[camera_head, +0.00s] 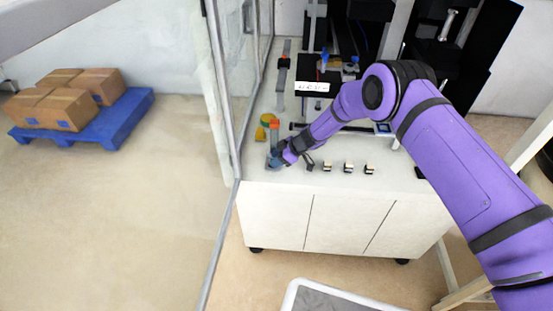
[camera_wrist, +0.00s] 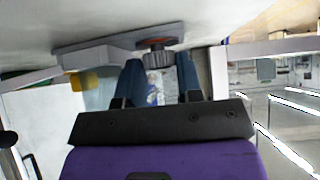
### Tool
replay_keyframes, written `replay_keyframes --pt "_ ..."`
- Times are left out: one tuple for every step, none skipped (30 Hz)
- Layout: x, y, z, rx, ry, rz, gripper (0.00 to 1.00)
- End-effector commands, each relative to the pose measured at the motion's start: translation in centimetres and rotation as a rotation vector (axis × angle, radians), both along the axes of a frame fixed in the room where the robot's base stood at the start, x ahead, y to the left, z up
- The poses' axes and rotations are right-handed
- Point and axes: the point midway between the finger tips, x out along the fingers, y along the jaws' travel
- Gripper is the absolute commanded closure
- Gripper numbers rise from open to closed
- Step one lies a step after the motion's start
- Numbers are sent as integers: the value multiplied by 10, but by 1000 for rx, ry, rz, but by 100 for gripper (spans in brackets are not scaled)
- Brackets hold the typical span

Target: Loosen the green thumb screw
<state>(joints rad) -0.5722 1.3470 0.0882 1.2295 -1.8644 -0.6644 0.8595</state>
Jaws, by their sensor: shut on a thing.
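My gripper (camera_head: 277,157) is at the front left of the white cabinet top, beside a small upright fixture with an orange-red column (camera_head: 275,130). In the wrist view, the two dark blue fingers of my gripper (camera_wrist: 160,72) stand on either side of a knurled thumb screw (camera_wrist: 159,59). It looks grey there, with a reddish part behind it, and no green shows on it. The screw is on a grey bracket (camera_wrist: 95,55). My gripper is shut on this screw. In the head view the screw is hidden or too small to make out.
The white cabinet (camera_head: 275,217) has several small dark-and-tan pieces along its front edge, right of my gripper. Clear panels with a metal frame (camera_head: 222,95) stand close on the left.

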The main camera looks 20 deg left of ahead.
Motion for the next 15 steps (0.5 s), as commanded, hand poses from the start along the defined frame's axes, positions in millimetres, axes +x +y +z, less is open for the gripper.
replay_keyframes --pt "1 -1 -1 -2 -1 -2 64" --pt "1 -1 -1 -2 -1 -2 57" --pt "1 -1 -1 -2 -1 -2 48" --pt "1 -1 -1 -2 -1 -2 41" --pt "1 -1 -1 -1 -1 -2 41" --pt "1 -1 0 -1 -1 -2 41" --pt "1 -1 0 -1 -1 -2 41" --pt "1 -1 0 -1 -1 -2 41" --pt "1 0 0 -1 -2 -1 41" --pt "1 0 0 -1 -2 -1 41" --pt "1 0 0 -1 -2 -1 41" --pt "1 0 0 -1 -2 -1 41" --pt "1 0 0 0 -1 -2 41" --pt "1 0 0 0 -1 -4 41" --pt "0 0 0 0 -1 -8 41"
